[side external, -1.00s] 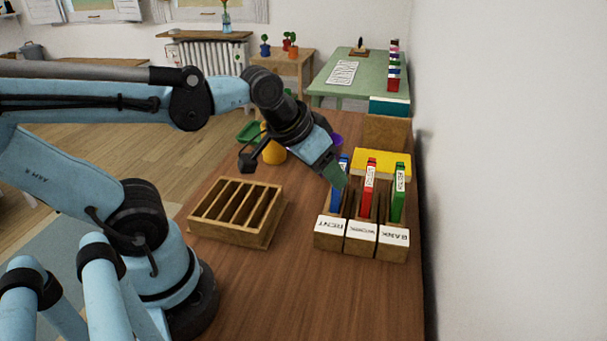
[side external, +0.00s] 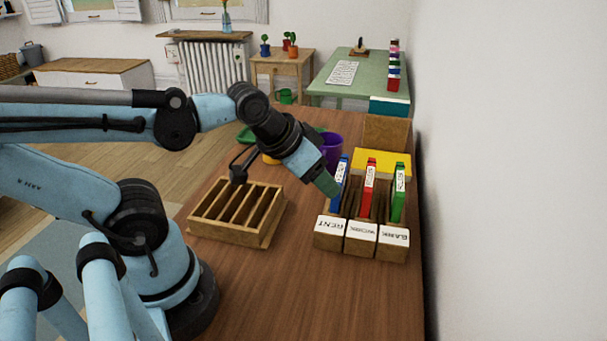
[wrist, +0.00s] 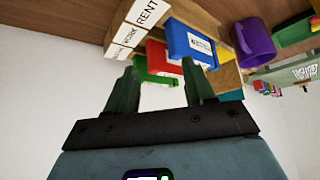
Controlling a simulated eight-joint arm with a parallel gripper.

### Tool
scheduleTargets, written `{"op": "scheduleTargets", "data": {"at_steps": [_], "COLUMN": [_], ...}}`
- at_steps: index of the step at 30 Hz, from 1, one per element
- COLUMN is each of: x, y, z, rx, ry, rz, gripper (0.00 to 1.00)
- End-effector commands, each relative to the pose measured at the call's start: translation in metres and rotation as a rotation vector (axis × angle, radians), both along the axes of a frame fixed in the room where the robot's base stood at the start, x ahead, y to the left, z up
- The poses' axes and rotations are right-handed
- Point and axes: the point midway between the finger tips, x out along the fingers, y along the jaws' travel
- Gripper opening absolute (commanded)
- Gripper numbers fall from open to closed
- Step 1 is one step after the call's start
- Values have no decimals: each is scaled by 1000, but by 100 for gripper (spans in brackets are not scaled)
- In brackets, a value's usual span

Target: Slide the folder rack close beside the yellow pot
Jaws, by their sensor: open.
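The empty slotted wooden rack (side external: 229,235) lies on the brown table, left of my gripper in the side view. Most of the yellow pot (side external: 268,159) is hidden behind my arm, beyond the rack; only a sliver shows. My gripper (side external: 330,188) tilts down beside the blue folder (side external: 340,180), above the table. In the wrist view its two green fingers (wrist: 160,88) are apart, with nothing held between them. The blue folder (wrist: 185,42) shows beyond the fingers; I cannot tell whether they touch it.
Three wooden boxes labelled RENT (side external: 329,233), WORK (side external: 361,238) and BANK (side external: 393,243) hold blue, red and green folders near the white wall. The table front is clear.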

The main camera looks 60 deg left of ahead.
Motion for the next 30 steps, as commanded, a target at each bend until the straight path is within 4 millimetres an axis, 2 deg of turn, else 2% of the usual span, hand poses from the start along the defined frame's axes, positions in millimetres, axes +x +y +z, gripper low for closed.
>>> {"op": "scheduleTargets", "data": {"at_steps": [5, 11, 15, 23, 30], "x": [0, 4, 14, 32, 39], "y": [0, 9, 32, 89, 146], "z": [0, 1, 2, -8, -31], "rx": [0, -7, -26, -91, -174], "ry": [0, 35, 124, 330, 513], "rz": [0, 38, 129, 338, 526], "gripper": [52, 21, 0, 0, 0]}}
